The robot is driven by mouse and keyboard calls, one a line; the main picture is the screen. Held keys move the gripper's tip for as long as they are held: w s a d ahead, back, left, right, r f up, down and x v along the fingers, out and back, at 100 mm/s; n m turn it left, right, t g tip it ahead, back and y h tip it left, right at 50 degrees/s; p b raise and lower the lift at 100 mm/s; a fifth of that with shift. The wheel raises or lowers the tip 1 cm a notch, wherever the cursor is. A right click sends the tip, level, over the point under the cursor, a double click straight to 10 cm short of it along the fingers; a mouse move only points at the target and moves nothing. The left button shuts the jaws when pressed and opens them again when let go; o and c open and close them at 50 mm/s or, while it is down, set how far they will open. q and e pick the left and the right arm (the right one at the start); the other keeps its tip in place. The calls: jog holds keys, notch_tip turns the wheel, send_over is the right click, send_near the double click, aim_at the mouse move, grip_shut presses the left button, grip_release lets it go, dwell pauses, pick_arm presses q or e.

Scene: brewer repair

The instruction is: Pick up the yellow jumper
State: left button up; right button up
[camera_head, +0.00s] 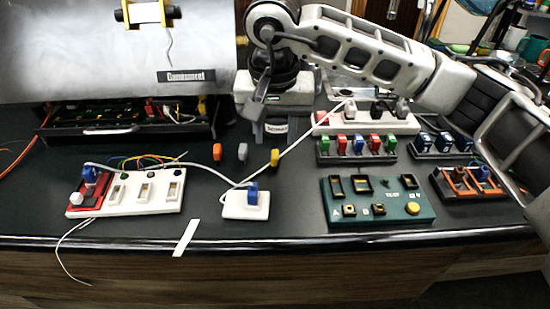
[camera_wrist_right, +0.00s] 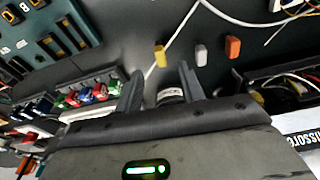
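The yellow jumper (camera_head: 275,157) is a small block on the dark bench top, at the right end of a row with a grey and an orange jumper. It also shows in the right wrist view (camera_wrist_right: 160,55), just beyond the fingertips and roughly between their lines. My right gripper (camera_head: 277,137) points down behind the yellow jumper, its two fingers apart. In the right wrist view the fingers (camera_wrist_right: 157,85) are spread with no jumper between them. A gap shows between fingers and jumper; I cannot tell their height above the bench. My left gripper is not in view.
The grey jumper (camera_head: 242,152) and orange jumper (camera_head: 217,152) lie to the left. A white cable (camera_head: 292,145) runs close beside the yellow jumper to a white module (camera_head: 246,205). A rack of coloured plugs (camera_head: 356,148) and a green panel (camera_head: 378,202) stand to the right.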

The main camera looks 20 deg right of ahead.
aim_at(275, 154)
jog(key=shift+w+d+f+p, duration=0.15)
jog(key=shift+f+p, duration=0.1)
jog(key=shift+f, duration=0.75)
jog(key=shift+w+a+f+p, duration=0.1)
jog(key=shift+w+f+p, duration=0.1)
jog(key=shift+f, duration=0.75)
jog(key=shift+w+d+f+p, duration=0.15)
jog(key=shift+f+p, duration=0.1)
jog(key=shift+f, duration=0.75)
grip_shut()
